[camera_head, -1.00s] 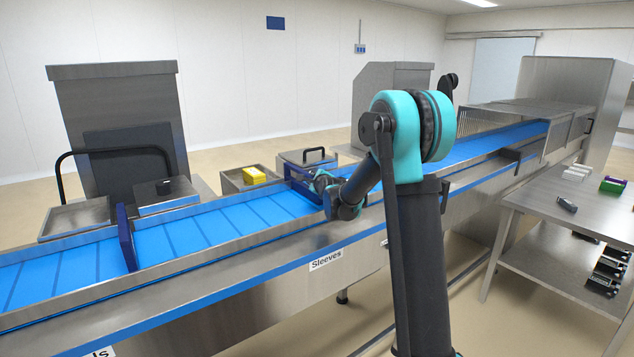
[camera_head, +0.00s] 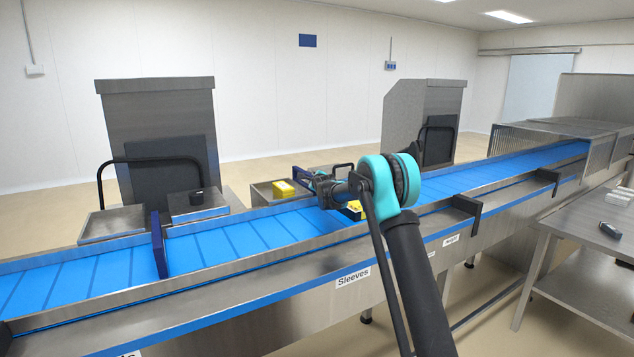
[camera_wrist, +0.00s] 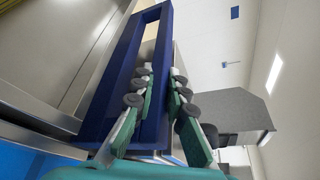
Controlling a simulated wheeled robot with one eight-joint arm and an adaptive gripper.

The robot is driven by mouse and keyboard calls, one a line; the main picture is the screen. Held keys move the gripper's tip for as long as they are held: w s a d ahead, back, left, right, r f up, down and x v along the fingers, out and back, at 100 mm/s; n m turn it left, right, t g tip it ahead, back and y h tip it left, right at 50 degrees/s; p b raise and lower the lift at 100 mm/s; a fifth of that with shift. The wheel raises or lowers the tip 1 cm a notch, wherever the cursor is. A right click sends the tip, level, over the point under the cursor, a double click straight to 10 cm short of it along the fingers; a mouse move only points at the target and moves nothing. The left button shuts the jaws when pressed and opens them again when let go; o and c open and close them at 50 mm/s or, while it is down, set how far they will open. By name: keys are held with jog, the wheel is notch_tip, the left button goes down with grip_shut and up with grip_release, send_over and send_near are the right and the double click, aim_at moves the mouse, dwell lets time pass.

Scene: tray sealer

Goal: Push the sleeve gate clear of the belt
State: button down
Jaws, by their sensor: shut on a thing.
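The sleeve gate is a dark blue frame, mostly hidden behind my gripper in the head view, where a small blue part (camera_head: 300,173) shows at the far edge of the belt. In the wrist view the gate (camera_wrist: 115,85) fills the middle as a long open frame. My gripper (camera_wrist: 160,73) has its fingers on either side of one bar of it and is shut on it. In the head view my gripper (camera_head: 322,188) is over the far side of the blue belt (camera_head: 265,228), above and behind the "Sleeves" label (camera_head: 352,276).
Another blue gate (camera_head: 158,245) stands across the belt to the left. A yellow stack (camera_head: 284,188) sits in a steel bin behind the belt, and a second yellow thing (camera_head: 354,206) shows beside my arm. A steel table (camera_head: 580,240) stands at the right.

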jog(key=shift+w+a+r, duration=0.1)
jog(key=shift+a, duration=0.05)
jog(key=c, duration=1.5)
grip_release()
jog(key=shift+c, duration=0.2)
jog(key=v, duration=1.2)
